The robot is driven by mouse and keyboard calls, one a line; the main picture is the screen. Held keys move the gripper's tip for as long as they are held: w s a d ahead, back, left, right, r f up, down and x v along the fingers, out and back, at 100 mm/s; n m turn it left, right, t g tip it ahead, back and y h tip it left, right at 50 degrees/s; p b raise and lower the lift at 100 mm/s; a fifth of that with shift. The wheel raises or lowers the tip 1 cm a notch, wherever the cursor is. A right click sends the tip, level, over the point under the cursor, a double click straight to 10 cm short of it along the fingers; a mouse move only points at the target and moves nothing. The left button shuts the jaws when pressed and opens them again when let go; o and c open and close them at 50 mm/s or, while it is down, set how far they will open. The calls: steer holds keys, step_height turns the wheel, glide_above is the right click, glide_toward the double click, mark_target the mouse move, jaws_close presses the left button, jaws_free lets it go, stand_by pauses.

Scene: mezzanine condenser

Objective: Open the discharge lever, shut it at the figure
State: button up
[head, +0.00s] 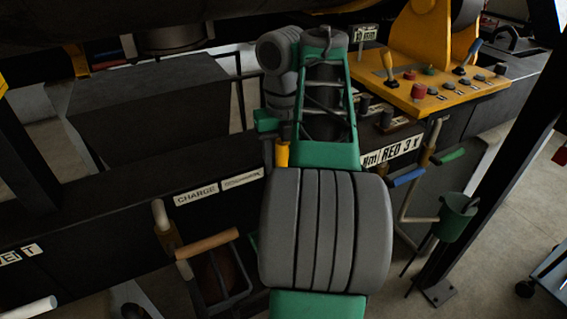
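No lever can be read for certain as the discharge lever. A plate reading CHARGE (196,195) is on the dark beam, and a second plate (242,180) beside it is too small to read. Below them is a wooden-handled lever (207,243). A yellow grip (282,154) shows just left of my arm. To the right are a blue-handled lever (408,178) and a green-handled lever (450,155). My gripper (268,145) appears to hang at the arm's far end near the yellow grip. Its fingers are mostly hidden, and I cannot tell whether they touch it.
My arm covers the middle of the view. A yellow control panel (430,90) with knobs and buttons stands upper right. A green cup (457,215) is below the right levers, near a dark post (500,150). A white handle (30,308) is lower left.

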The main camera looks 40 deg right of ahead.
steer(key=shift+c, duration=0.3)
jaws_close()
stand_by(1.0)
